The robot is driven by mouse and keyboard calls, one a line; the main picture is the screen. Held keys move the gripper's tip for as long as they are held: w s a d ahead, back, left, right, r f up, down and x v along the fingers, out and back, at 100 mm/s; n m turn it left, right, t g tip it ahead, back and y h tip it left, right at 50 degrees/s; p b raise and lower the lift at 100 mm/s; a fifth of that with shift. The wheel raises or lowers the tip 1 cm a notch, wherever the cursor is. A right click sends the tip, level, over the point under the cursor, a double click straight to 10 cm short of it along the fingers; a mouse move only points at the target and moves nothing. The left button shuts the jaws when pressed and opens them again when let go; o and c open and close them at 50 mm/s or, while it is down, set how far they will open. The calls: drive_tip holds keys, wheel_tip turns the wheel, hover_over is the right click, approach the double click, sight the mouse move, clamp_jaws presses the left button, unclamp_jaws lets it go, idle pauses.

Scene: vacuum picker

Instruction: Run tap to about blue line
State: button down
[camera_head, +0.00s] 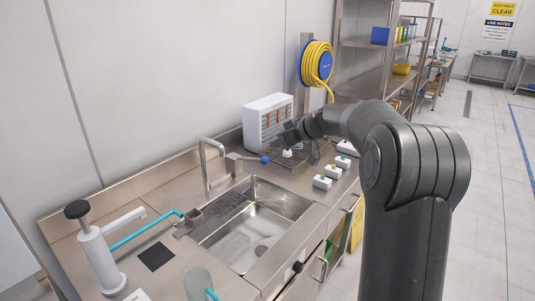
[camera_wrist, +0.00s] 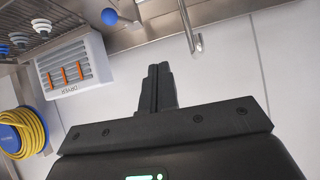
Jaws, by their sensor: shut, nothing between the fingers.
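The tap (camera_head: 205,152) is a silver gooseneck over the metal sink (camera_head: 238,246), with a lever ending in a blue ball (camera_head: 265,160). No water stream is visible from it. In the wrist view the tap spout (camera_wrist: 190,28) is right of my gripper and the blue ball (camera_wrist: 109,16) is up and to the left. My gripper (camera_wrist: 158,68) is shut and empty. In the head view my gripper (camera_head: 284,136) is above the counter, near the lever and apart from it. A clear container (camera_head: 197,282) stands at the front. I cannot make out a blue line on it.
A white slotted box (camera_head: 268,118) stands behind my gripper; it also shows in the wrist view (camera_wrist: 72,66). Small white button boxes (camera_head: 332,172) line the right counter. A yellow hose reel (camera_head: 317,62) hangs behind.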

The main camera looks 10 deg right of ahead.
drive_tip(key=w+d+f+t+y, duration=0.1)
drive_tip(key=w+d+f, duration=0.2)
drive_tip(key=w, duration=0.4)
drive_tip(key=shift+w+d+n+t, duration=0.3)
drive_tip(key=shift+d+n+t, duration=0.1)
drive_tip(key=shift+d, duration=0.15)
drive_tip(key=shift+a, duration=0.1)
hover_over(268, 161)
wheel_tip(268, 161, down, 4)
drive_tip(key=shift+a, duration=0.15)
wheel_tip(268, 161, down, 3)
drive_tip(key=shift+f, duration=0.6)
drive_tip(key=shift+f, duration=0.1)
